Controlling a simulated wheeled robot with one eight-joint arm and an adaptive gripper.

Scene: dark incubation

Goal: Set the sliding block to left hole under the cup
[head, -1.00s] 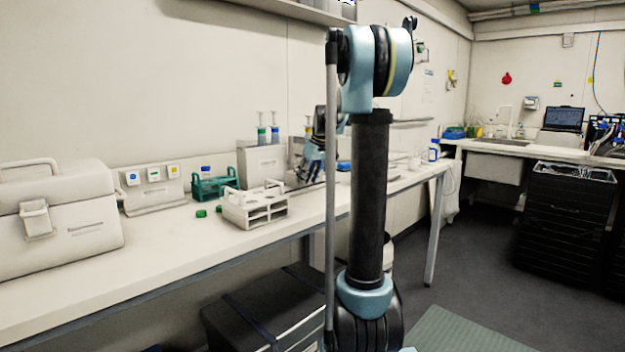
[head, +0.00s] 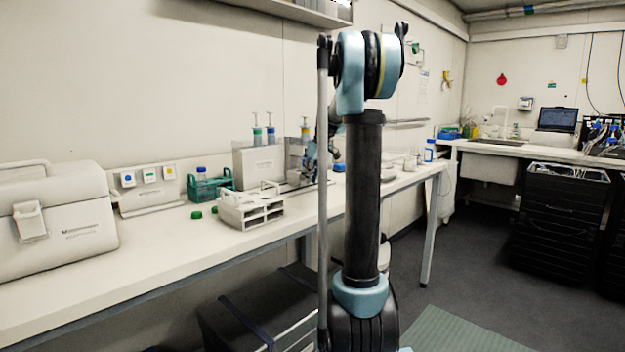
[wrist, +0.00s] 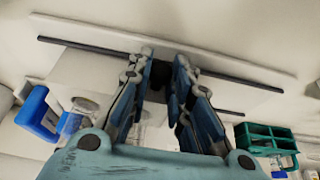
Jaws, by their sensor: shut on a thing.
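In the wrist view my gripper (wrist: 166,72) has its two fingers close together with a small dark piece (wrist: 160,84) between them. A pale flat plate (wrist: 95,80) with long dark rails (wrist: 80,45) lies beyond the fingers. I take the dark piece to be part of the sliding block, but its holes are hidden. In the head view my gripper (head: 309,160) is at the far side of the bench, beside the pale upright dispenser (head: 262,166), partly behind my arm. I cannot make out the cup or which hole is under it.
Coloured syringes (head: 271,135) stand at the dispenser. A white rack (head: 250,212), a teal rack (head: 207,190) and green caps (head: 197,215) are on the bench to its left. A large white case (head: 60,225) fills the near left. A blue-handled item (wrist: 36,112) is left in the wrist view.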

